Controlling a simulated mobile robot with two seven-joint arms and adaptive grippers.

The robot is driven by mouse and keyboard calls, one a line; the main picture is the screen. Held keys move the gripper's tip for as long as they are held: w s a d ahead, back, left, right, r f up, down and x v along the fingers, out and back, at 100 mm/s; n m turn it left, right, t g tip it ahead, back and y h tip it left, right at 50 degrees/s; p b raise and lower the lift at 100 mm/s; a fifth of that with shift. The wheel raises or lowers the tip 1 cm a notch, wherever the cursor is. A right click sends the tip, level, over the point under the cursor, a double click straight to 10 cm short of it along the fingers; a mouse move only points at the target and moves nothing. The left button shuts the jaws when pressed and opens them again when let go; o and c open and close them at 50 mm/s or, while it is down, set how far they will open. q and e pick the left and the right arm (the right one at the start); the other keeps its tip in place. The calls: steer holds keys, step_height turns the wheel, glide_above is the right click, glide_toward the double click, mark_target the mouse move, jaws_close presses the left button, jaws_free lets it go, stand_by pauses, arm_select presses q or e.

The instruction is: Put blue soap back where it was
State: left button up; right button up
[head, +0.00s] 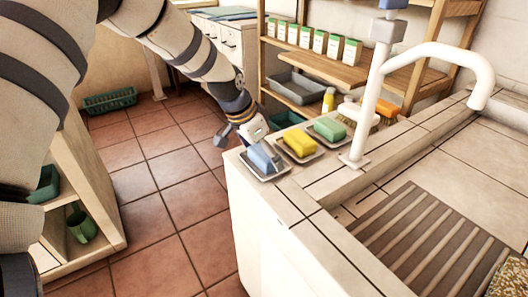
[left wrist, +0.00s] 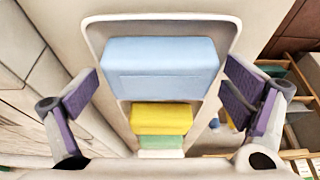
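The blue soap (head: 264,157) rests in a pale dish (head: 284,172) at the counter's near left corner. In the left wrist view the blue soap (left wrist: 160,68) lies inside the dish rim (left wrist: 235,28), straight ahead of my left gripper (left wrist: 163,85). The purple-padded fingers are spread wide, one on each side of the dish, with gaps between them and the soap. In the head view my left gripper (head: 240,147) is at the counter edge beside the blue soap, its tips partly hidden. My right gripper is not in view.
A yellow soap (head: 299,143) and a green soap (head: 329,128) sit in their dishes behind the blue one. A white tap (head: 365,115) stands to their right, with a slatted drain board (head: 420,235) nearer. A yellow bottle (head: 329,99) and brush stand behind.

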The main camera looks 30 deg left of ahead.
arm_select(q)
steer(key=shift+r, duration=0.25)
steer(key=p+v, duration=0.2)
steer(key=v, duration=1)
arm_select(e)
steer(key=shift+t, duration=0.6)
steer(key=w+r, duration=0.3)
arm_select(q)
steer(key=shift+f, duration=0.15)
